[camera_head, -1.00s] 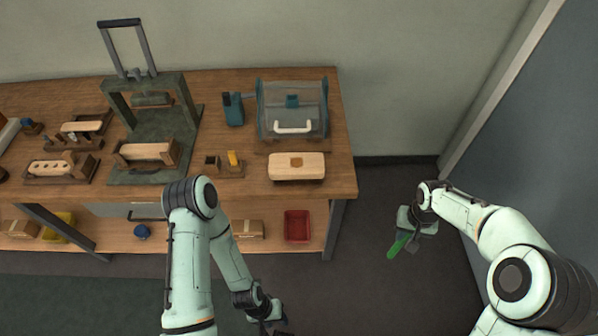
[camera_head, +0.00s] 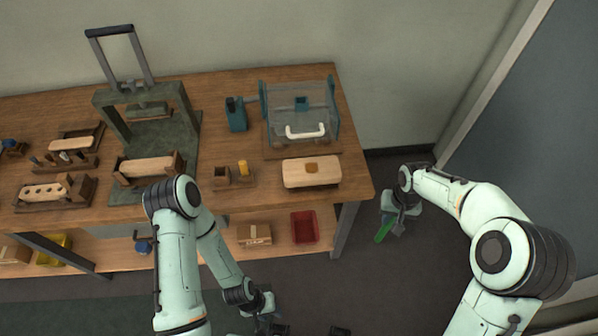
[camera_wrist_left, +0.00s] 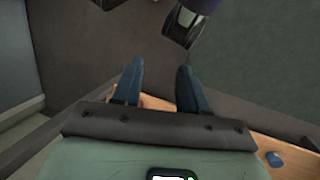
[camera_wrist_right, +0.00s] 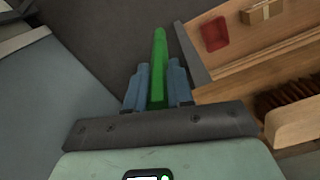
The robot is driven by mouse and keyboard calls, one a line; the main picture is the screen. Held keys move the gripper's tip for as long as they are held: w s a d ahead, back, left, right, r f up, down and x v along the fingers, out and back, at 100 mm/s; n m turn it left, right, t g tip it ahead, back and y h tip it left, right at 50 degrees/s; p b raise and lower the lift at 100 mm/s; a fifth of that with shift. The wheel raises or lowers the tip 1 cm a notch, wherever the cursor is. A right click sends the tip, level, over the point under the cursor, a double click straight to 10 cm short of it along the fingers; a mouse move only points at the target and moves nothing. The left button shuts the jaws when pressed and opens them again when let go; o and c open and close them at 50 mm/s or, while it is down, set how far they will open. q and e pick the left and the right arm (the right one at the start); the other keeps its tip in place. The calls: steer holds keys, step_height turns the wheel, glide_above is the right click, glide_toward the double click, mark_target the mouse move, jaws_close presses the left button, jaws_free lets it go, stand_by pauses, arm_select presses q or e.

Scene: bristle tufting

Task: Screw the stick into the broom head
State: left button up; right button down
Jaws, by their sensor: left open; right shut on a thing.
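A green stick (camera_head: 383,232) is held by my right gripper (camera_head: 391,222), off the table's right end above the floor. The right wrist view shows the stick (camera_wrist_right: 158,70) between the blue fingers of the shut right gripper (camera_wrist_right: 158,80), pointing away from the palm. A pale wooden block with a brown patch on top, apparently the broom head (camera_head: 312,174), lies at the table's front right corner. Wood with dark bristles (camera_wrist_right: 285,97) shows at the right wrist view's edge. My left gripper is low in front of the table; its wrist view shows open, empty fingers (camera_wrist_left: 160,80).
The workbench (camera_head: 345,150) carries a green press (camera_head: 150,135), a clear-covered machine (camera_head: 300,115) and wooden fixtures. A red bin (camera_head: 304,228) and a cardboard box (camera_head: 254,234) sit on the lower shelf. Floor between the bench and the right wall is clear.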

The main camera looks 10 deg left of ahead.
steer(key=shift+w+a, duration=0.1)
steer(key=shift+a, duration=0.45)
arm_select(q)
steer(key=shift+w+a, duration=0.15)
steer(key=shift+a, duration=0.35)
arm_select(e)
steer(key=shift+d, duration=0.15)
